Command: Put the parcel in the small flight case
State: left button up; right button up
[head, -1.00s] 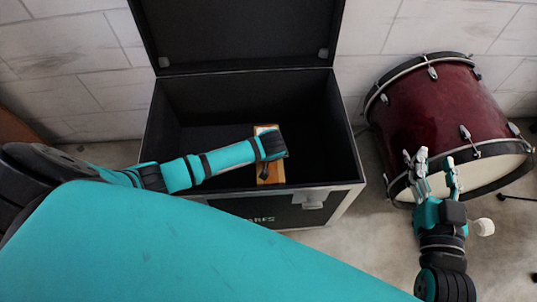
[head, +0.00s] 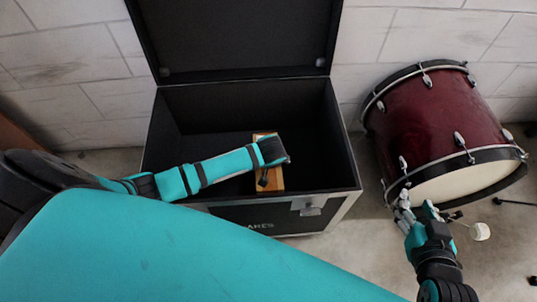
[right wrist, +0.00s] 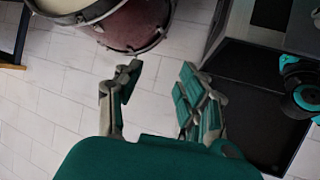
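The black flight case (head: 334,150) stands open in the middle of the head view, its lid raised at the back. An orange-brown block, apparently the parcel (head: 266,184), shows within the case opening near the front rim; its height there is unclear. My left gripper (head: 264,179) is over the parcel, mostly hidden beneath its own wrist, so its grip does not show. My right gripper (head: 417,208) is in front of the drum, right of the case. In the right wrist view (right wrist: 160,85) its fingers are apart with nothing between them.
A dark red bass drum (head: 435,120) lies on its side right of the case; it also shows in the right wrist view (right wrist: 135,22). A small white beater (head: 480,231) is near my right gripper. A tiled wall stands behind. Floor between case and drum is clear.

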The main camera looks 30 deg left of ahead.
pick_arm(q)
jog(key=p+v, duration=0.1)
jog(key=v, duration=0.3)
jog(key=shift+r+p, duration=0.15)
jog(key=shift+p, duration=0.2)
jog(key=p+v, duration=0.1)
jog(key=v, duration=0.2)
jog(key=shift+d+r, duration=0.1)
jog(key=shift+r, duration=0.05)
jog(key=shift+s+r, duration=0.1)
jog(key=shift+r, duration=0.15)
pick_arm(e)
jog(key=s+d+f+g+h, duration=0.1)
jog(key=s+d+f+g, duration=0.1)
jog(key=s, duration=0.4)
jog(key=s+d+f+g+h, duration=0.1)
jog(key=s+d+f+g, duration=0.1)
jog(key=s+f+g, duration=0.3)
jog(key=shift+s+d+g, duration=0.3)
jog(key=shift+s+g, duration=0.5)
jog(key=shift+s, duration=0.35)
pick_arm(q)
jog(key=shift+c, duration=0.4)
